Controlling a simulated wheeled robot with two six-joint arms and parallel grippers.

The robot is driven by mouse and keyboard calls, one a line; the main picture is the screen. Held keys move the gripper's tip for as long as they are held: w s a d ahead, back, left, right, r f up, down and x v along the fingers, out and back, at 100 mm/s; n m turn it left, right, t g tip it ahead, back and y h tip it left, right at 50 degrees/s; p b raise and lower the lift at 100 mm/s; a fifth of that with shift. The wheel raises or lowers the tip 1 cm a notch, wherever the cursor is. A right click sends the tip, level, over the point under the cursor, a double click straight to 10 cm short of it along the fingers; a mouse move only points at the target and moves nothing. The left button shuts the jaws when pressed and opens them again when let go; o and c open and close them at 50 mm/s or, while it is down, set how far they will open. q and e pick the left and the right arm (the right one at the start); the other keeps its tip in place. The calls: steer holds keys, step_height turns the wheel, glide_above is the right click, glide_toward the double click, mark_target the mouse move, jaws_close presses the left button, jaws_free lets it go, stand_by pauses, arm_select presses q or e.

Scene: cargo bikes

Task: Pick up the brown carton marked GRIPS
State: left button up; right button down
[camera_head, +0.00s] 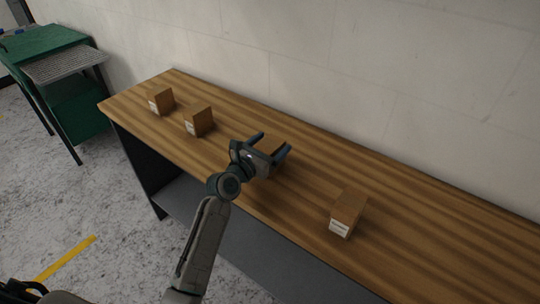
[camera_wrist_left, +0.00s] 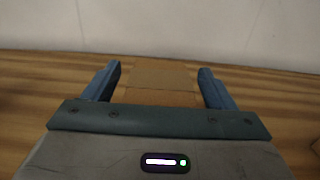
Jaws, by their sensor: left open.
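My left gripper (camera_head: 274,143) is open over the wooden bench, its fingers pointing towards the wall. In the left wrist view a brown carton (camera_wrist_left: 155,82) lies between the two open blue fingers, with a gap on each side. In the head view the gripper mostly hides this carton. Three other brown cartons with white labels stand on the bench: one at the far left (camera_head: 162,102), one right of it (camera_head: 199,122), and one at the right (camera_head: 347,212). The lettering is too small to read, so I cannot tell which is marked GRIPS. My right gripper is out of view.
The wooden bench (camera_head: 430,205) runs along a pale wall (camera_head: 330,60). A green cart (camera_head: 75,95) with a grey ribbed top stands left of the bench. The bench top between the gripper and the right carton is clear.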

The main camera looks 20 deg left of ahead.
arm_select(q)
steer(key=c, duration=1)
steer(key=shift+c, duration=1)
steer(key=shift+r, duration=0.1)
